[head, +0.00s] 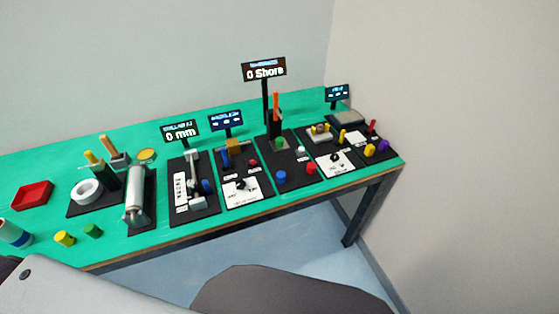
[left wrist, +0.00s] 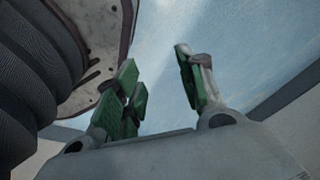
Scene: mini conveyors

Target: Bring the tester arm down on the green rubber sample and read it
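The hardness tester (head: 274,112) stands on a black base toward the right half of the table, with an upright orange lever. Its display (head: 264,70) reads "0 Shore". A small green block (head: 280,143), seemingly the rubber sample, sits low at the foot of the tester's column; whether anything touches it is too small to tell. My left gripper (left wrist: 160,88) shows in the left wrist view with its green-padded fingers apart and nothing between them, over the blue floor. It is not in the head view. My right gripper is in neither view.
A red tray (head: 33,194) lies at the far left. Several small devices crowd the right end.

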